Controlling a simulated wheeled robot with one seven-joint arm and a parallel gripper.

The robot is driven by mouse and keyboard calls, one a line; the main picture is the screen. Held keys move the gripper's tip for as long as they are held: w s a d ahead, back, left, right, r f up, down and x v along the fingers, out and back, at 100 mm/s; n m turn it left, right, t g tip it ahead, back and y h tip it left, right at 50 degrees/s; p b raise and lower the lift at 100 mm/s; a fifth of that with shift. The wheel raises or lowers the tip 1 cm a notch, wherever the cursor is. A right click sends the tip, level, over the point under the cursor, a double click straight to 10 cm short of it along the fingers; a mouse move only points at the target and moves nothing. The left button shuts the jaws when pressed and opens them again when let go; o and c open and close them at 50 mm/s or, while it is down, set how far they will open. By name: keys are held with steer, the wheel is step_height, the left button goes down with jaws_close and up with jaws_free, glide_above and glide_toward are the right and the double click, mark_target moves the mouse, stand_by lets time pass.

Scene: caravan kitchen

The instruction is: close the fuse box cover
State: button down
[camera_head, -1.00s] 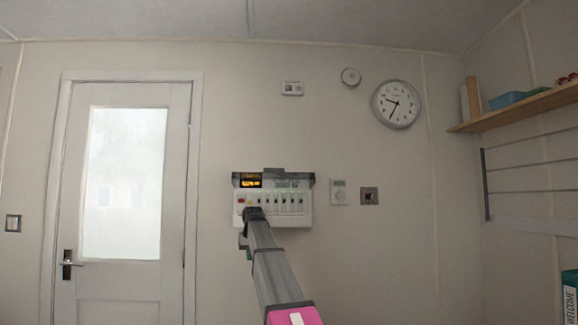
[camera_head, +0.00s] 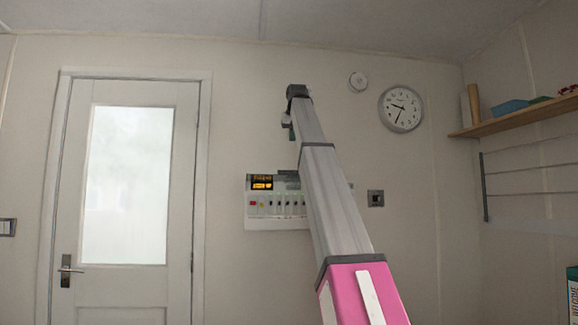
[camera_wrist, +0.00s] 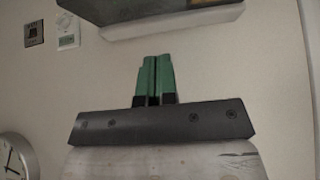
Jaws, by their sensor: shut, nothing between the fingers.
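The white fuse box (camera_head: 275,223) hangs on the wall, with a row of switches on its front. Its smoky cover (camera_head: 288,180) is raised at the top edge, with an orange-and-black label (camera_head: 262,182) at its left. My arm hides the right part of the box. My gripper (camera_head: 291,134) is above the box, apart from it, pointing down. In the wrist view its green fingers (camera_wrist: 155,80) are together and empty. That view is upside down, with the dark cover (camera_wrist: 130,10) and the white box edge (camera_wrist: 180,20) at the top, beyond the fingertips.
A round clock (camera_head: 401,109) and a small round detector (camera_head: 358,80) are on the wall to the right. A door (camera_head: 125,190) stands left. A shelf (camera_head: 520,114) is at far right.

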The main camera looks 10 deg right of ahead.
steer(key=r, duration=0.1)
glide_above(290, 173)
step_height(290, 173, down, 8)
steer(key=shift+r, duration=0.15)
steer(key=f, duration=0.4)
steer(key=shift+s, duration=0.3)
